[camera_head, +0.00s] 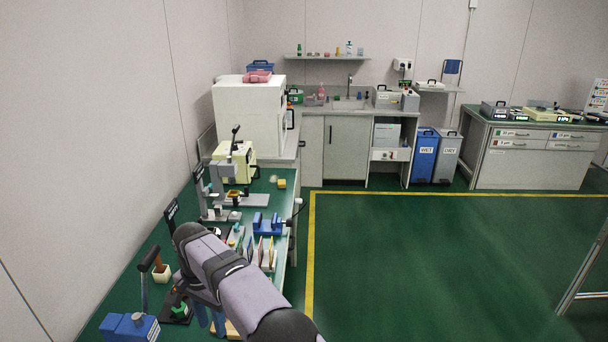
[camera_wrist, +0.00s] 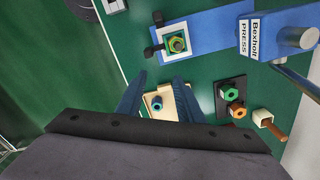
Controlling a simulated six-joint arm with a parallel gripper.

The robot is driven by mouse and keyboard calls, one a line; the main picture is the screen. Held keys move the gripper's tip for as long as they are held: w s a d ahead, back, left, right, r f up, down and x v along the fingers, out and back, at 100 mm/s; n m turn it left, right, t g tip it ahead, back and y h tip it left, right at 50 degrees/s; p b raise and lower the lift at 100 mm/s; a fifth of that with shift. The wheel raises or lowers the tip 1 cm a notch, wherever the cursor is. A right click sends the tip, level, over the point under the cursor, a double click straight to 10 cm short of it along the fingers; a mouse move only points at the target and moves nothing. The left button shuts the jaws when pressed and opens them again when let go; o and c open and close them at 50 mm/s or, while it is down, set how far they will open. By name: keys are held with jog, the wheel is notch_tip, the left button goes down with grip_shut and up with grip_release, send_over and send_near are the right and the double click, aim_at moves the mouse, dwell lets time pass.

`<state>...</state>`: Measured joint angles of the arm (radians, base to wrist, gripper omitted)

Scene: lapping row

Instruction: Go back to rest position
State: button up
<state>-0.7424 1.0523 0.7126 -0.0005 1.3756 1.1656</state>
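My gripper shows in the wrist view (camera_wrist: 158,88) with its two blue fingers spread apart and nothing gripped between the tips. Below the fingers lies a tan board (camera_wrist: 170,113) with a small blue round part (camera_wrist: 157,102) on it. In the head view my gripper (camera_head: 212,320) points down over the front part of the green bench, mostly hidden behind my arm. A strip of the tan board (camera_head: 232,330) shows beside it.
A blue Bexholt press (camera_wrist: 275,35), a blue fixture base (camera_wrist: 205,32) and a black holder (camera_wrist: 230,98) with green and orange parts stand near my gripper. A blue vise (camera_head: 268,224) and upright racked plates (camera_head: 265,255) stand farther along the bench. The floor at right is open.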

jog(key=s+d+r+n, duration=0.1)
jog(key=d+r, duration=0.1)
jog(key=d, duration=1)
jog(key=s+d+r+n, duration=0.1)
jog(key=d+r, duration=0.1)
jog(key=d, duration=1)
jog(key=s+d+f+n, duration=0.1)
jog(key=s+d+f, duration=0.1)
jog(key=s+d, duration=0.5)
jog(key=s+d+f+n, duration=0.1)
jog(key=s+d, duration=0.7)
jog(key=s, duration=0.3)
jog(key=shift+s+d+f+n, duration=0.15)
jog(key=shift+s+f+n, duration=0.2)
jog(key=shift+f+n, duration=0.05)
